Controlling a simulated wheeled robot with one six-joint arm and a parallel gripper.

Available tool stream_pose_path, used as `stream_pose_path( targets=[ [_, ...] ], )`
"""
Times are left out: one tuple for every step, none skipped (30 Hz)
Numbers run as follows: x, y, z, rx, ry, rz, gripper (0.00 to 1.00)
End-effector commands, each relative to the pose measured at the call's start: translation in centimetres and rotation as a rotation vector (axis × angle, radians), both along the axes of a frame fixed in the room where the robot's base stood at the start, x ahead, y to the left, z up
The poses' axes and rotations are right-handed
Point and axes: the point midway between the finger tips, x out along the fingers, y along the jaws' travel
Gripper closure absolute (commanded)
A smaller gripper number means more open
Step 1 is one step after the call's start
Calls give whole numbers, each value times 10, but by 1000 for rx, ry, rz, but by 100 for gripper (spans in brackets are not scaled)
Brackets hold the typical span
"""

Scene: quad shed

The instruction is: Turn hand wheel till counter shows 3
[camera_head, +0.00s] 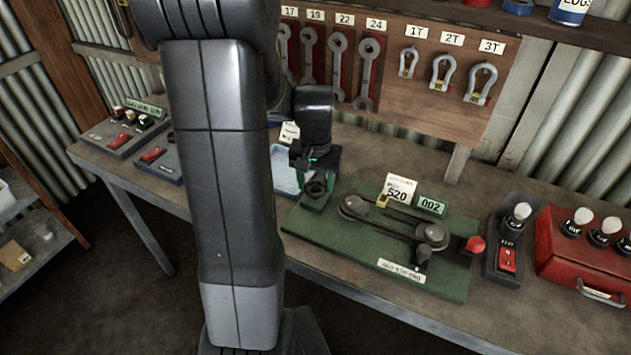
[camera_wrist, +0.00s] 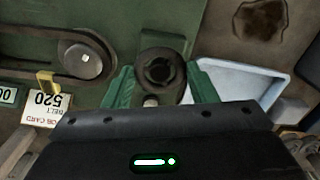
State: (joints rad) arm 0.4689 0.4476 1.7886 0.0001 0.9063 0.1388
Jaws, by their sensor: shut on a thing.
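The counter (camera_head: 431,205) stands at the back of the green belt rig (camera_head: 452,282) and reads 002. My gripper (camera_head: 318,185) is at the left end of the rig, pointing down. In the wrist view its green fingers (camera_wrist: 160,88) are shut on a dark ring-shaped part (camera_wrist: 160,66) with a hole in the middle, which looks like the hand wheel. I cannot tell how this part joins the rig. A belt runs between the left pulley (camera_head: 354,206) and the right pulley (camera_head: 432,235). A red knob (camera_head: 475,245) is at the rig's right side.
A pale blue tray (camera_wrist: 235,85) lies close beside my gripper. A job card (camera_head: 398,188) reading BELT 520 stands behind the pulleys. A switch box (camera_head: 507,255) and a red case (camera_head: 580,258) are to the right. Spanners and shackles hang on the board (camera_head: 400,110) behind.

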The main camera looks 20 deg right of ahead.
Motion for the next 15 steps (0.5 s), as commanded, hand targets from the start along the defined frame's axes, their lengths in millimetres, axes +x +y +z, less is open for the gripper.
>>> stream_pose_path(
  targets=[
    [1, -1, 1, -3, -4, 4, 71],
    [1, -1, 1, -3, -4, 6, 71],
    [1, -1, 1, -3, -5, 7, 71],
    [1, -1, 1, -3, -5, 8, 71],
    [1, -1, 1, -3, -5, 8, 71],
    [1, -1, 2, -3, -5, 8, 71],
    [1, -1, 2, -3, -5, 8, 71],
    [1, -1, 2, -3, -5, 8, 71],
    [1, -1, 2, -3, -5, 8, 71],
    [2, -1, 2, -3, -5, 8, 71],
    [2, -1, 2, -3, -5, 8, 71],
    [2, -1, 2, -3, -5, 8, 71],
    [2, -1, 2, -3, -5, 8, 46],
    [2, -1, 2, -3, -5, 8, 40],
    [1, -1, 1, -3, -4, 8, 32]
  ],
)
